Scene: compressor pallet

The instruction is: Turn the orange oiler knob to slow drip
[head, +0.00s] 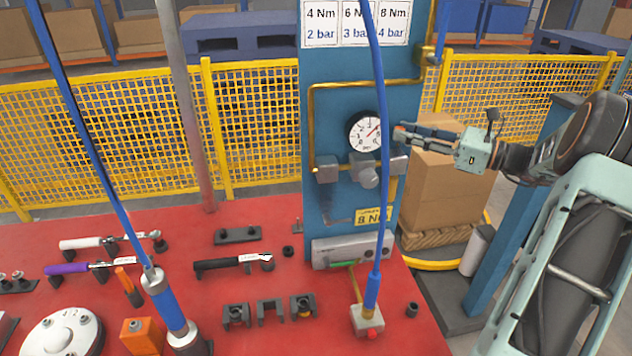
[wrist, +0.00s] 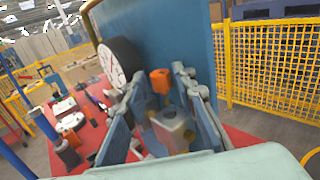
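The orange oiler knob (wrist: 160,80) shows in the wrist view, on top of a grey, partly see-through oiler body (wrist: 172,128) beside the blue panel. My gripper (wrist: 157,92) is open, with one finger to the left and one to the right of the knob and body in that view. A gap shows between the knob and each finger; contact is not visible. In the head view my gripper (head: 400,132) reaches in from the right, beside the panel's edge at gauge height.
A round pressure gauge (head: 366,131) is mounted on the blue panel (head: 340,60), close left of my gripper; it also shows in the wrist view (wrist: 118,62). Blue hoses hang in front. Tools lie on the red table (head: 240,320). A cardboard box (head: 445,190) stands behind my gripper.

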